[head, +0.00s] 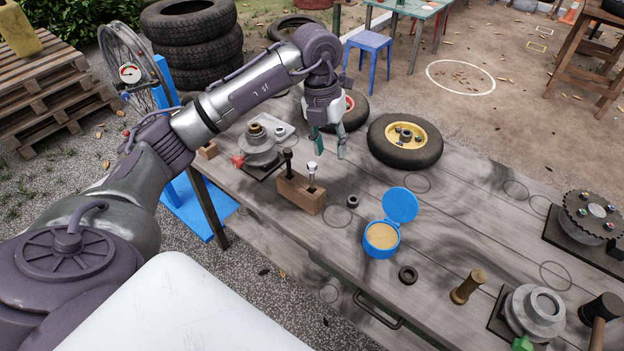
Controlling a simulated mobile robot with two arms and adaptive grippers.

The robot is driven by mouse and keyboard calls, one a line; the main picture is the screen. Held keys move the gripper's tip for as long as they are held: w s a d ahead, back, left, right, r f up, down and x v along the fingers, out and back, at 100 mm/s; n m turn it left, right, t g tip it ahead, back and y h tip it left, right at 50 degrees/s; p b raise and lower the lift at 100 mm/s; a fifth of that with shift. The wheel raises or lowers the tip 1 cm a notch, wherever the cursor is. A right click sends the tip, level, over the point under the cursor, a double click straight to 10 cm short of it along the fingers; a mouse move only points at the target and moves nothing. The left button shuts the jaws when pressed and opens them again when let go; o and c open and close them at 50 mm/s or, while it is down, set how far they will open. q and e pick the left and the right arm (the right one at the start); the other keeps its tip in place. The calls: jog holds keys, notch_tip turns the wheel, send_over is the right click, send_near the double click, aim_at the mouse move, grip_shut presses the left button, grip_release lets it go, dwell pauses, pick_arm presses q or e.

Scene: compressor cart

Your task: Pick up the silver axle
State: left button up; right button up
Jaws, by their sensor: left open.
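The silver axle (312,178) stands upright in a wooden block (301,194) on the grey plank table (460,215). Its pale, rounded top shows above the block and its lower end is hidden inside it. A black axle (288,163) stands in the same block, just to the left. My left gripper (331,146) is open and empty, pointing down. In the picture its fingers are just above and to the right of the silver axle's top, apart from it. My right gripper is out of view.
A hub on a plate (260,146) stands left of the block. A yellow-rimmed wheel (405,140) lies behind right. A blue open tin (381,236), a small dark ring (352,201) and a brass cylinder (467,288) are to the right. Bare planks lie between them.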

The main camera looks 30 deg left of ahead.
pick_arm(q)
jog(key=shift+n+y, duration=0.4)
jog(key=shift+y, duration=0.5)
jog(key=a, duration=0.2)
jog(key=a+r, duration=0.1)
jog(key=a, duration=0.1)
jog(key=shift+s, duration=0.3)
jog(key=p, duration=0.1)
send_over(312, 178)
jog(key=f, duration=0.6)
jog(key=shift+w+a+f, duration=0.2)
jog(key=shift+f, duration=0.2)
notch_tip(312, 178, down, 6)
jog(key=shift+f+p, duration=0.25)
jog(key=shift+p, duration=0.2)
jog(key=shift+c, duration=0.2)
grip_shut()
